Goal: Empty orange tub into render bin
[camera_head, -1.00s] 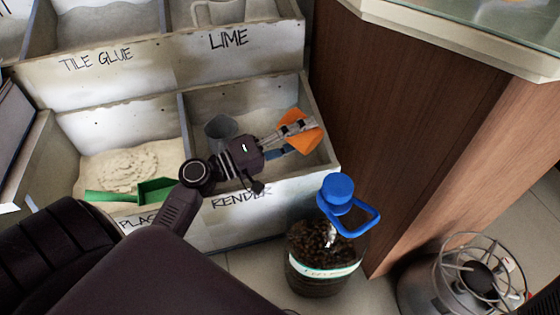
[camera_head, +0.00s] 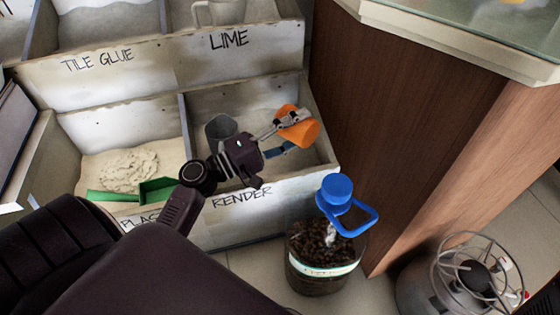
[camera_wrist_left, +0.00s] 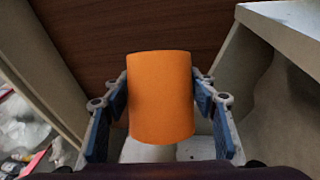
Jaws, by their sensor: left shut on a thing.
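My left gripper (camera_head: 284,126) is shut on the orange tub (camera_head: 298,132) and holds it over the right part of the render bin (camera_head: 240,202). The tub is tilted, lying largely on its side in the head view. In the left wrist view, the tub (camera_wrist_left: 160,95) sits between the two blue-padded fingers. Its opening and contents are hidden. A pale patch shows just below it there; I cannot tell whether it is powder or the bin. My right gripper is not in view.
A grey cup (camera_head: 221,130) stands in the render bin. A green scoop (camera_head: 155,190) lies in the plaster bin to the left. The brown wooden counter (camera_head: 400,120) rises close to the right. A blue-topped container (camera_head: 325,250) and a gas burner (camera_head: 475,275) stand on the floor.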

